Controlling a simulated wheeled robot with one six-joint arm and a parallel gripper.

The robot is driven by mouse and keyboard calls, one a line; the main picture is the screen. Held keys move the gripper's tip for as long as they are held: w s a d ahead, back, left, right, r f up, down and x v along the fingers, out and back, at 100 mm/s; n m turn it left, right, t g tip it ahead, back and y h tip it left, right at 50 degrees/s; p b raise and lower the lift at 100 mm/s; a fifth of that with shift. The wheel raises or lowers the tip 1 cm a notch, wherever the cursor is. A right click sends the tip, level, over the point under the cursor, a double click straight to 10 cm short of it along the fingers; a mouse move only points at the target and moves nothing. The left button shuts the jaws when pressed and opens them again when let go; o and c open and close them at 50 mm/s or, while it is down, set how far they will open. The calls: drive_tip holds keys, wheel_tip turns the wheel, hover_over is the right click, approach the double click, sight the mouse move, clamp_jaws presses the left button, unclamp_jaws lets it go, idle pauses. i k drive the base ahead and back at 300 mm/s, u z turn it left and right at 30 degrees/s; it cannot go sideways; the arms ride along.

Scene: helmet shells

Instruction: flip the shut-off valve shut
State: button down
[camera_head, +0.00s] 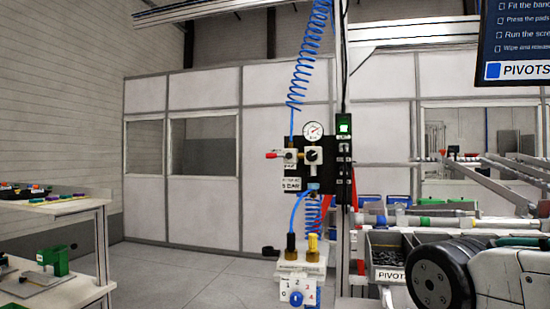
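A valve with a short red handle (272,155) sits on the left side of a black panel (322,178) on an upright post, near the middle of the view. The red handle sticks out to the left, about level. The valve's pale body (290,157) joins a blue hose from above. A round pressure gauge (313,131) and a regulator knob (313,156) are just right of it. My gripper is not in view. A white and black link of my arm shows at the bottom right, well apart from the valve.
Below the panel is a white numbered block with a blue knob (296,298), with brass and yellow fittings above. A coiled blue hose (308,55) hangs overhead. A grey parts bin (385,243) and rails crowd the right. The floor (190,270) left of the post is clear.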

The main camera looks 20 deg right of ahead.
sight(289, 156)
drive_tip(key=k, duration=1.35)
drive_tip(key=u, duration=0.5)
drive_tip(key=i, duration=1.75)
drive_tip(key=z, duration=0.75)
